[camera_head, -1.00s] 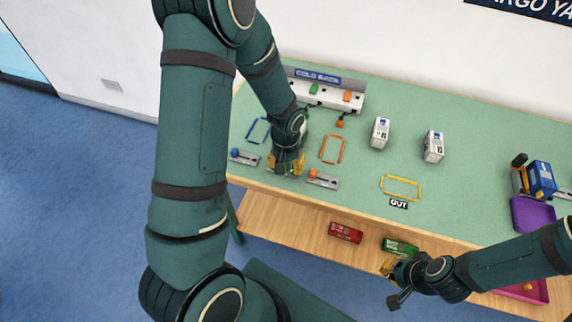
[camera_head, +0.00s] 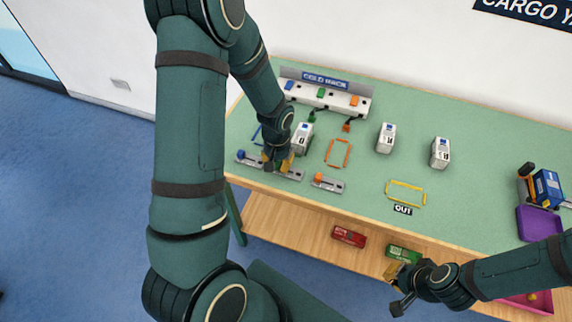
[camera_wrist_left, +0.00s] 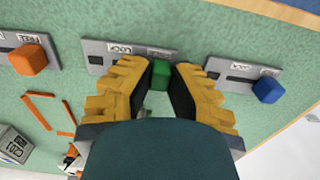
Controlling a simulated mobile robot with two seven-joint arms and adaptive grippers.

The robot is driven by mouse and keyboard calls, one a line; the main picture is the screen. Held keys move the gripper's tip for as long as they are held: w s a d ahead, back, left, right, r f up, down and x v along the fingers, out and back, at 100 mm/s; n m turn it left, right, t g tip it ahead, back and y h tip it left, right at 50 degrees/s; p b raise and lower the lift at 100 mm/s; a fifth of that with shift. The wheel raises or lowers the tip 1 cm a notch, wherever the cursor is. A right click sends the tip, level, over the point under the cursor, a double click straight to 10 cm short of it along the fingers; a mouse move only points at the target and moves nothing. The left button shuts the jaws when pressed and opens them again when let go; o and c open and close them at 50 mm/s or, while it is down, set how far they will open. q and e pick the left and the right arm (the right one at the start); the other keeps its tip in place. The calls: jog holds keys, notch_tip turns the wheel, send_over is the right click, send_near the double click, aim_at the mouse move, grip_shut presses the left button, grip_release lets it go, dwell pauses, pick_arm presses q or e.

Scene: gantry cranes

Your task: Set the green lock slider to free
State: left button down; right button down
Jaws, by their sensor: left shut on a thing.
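The green lock slider's knob (camera_wrist_left: 161,73) shows between the yellow fingers of my left gripper (camera_wrist_left: 160,78) in the left wrist view. The fingers are shut on the knob from both sides. Its grey plate (camera_wrist_left: 97,56) carries a "LOCK" label (camera_wrist_left: 121,48) to the left of the knob; a second label beside the knob is partly covered and unreadable. In the head view my left gripper (camera_head: 278,163) covers the knob, and the plate (camera_head: 293,174) shows to its right. My right gripper (camera_head: 393,273) is near the lower shelf; its fingers are unclear.
A blue slider (camera_head: 241,154) and an orange slider (camera_head: 318,177) flank the green one. White containers (camera_head: 386,138) stand behind. Red (camera_head: 349,236) and green (camera_head: 403,253) boxes lie on the lower shelf. The table's front edge is close.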

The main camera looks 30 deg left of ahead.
aim_at(277, 163)
pick_arm(q)
jog(key=shift+s+a, duration=0.1)
jog(key=c, duration=0.9)
grip_release()
jog(key=shift+a+f, duration=0.1)
jog(key=shift+r, duration=0.5)
notch_tip(277, 163, up, 11)
